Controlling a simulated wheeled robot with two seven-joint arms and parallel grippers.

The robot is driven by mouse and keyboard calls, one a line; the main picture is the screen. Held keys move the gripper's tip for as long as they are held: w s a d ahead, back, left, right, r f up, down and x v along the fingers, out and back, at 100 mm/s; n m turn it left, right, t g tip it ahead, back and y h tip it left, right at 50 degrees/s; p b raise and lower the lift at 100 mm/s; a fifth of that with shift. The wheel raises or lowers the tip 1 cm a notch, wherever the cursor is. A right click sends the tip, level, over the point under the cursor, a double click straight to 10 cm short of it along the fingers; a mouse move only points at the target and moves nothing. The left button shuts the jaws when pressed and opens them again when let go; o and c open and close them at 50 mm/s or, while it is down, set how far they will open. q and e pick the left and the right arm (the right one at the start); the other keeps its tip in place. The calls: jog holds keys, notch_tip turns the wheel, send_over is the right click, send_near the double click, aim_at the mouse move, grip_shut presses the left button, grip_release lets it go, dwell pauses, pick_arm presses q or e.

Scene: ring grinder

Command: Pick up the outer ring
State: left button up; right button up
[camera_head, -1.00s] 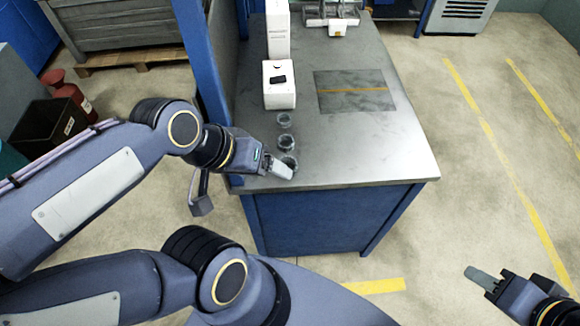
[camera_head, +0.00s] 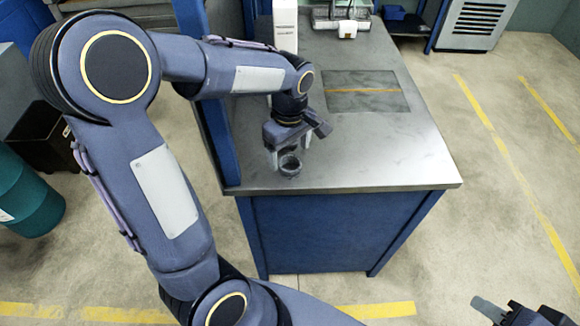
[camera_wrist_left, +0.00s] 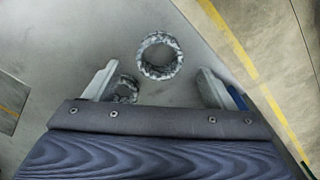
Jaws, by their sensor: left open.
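A dark grey ring (camera_head: 290,166) lies near the front left corner of the metal table. In the left wrist view a mottled ring (camera_wrist_left: 160,72) lies flat just beyond the finger gap. A second ring (camera_wrist_left: 127,90) is by the left-hand finger, partly hidden by it and the gripper body. Which one is the outer ring I cannot tell. My left gripper (camera_head: 286,150) points down over the table, just behind the front ring. Its fingers (camera_wrist_left: 156,85) are spread and nothing is between the tips. My right gripper (camera_head: 490,308) is at the bottom right, cut off, only one finger clear.
The table top (camera_head: 390,150) is clear to the right, with a dark rectangular plate (camera_head: 366,92) set on it. A white device (camera_head: 285,25) stands behind my left arm. A blue post (camera_head: 215,130) rises at the table's left side.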

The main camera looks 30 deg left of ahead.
aim_at(290, 170)
pick_arm(q)
notch_tip(290, 170, down, 5)
jog(key=shift+r, duration=0.2)
jog(key=c, duration=1.2)
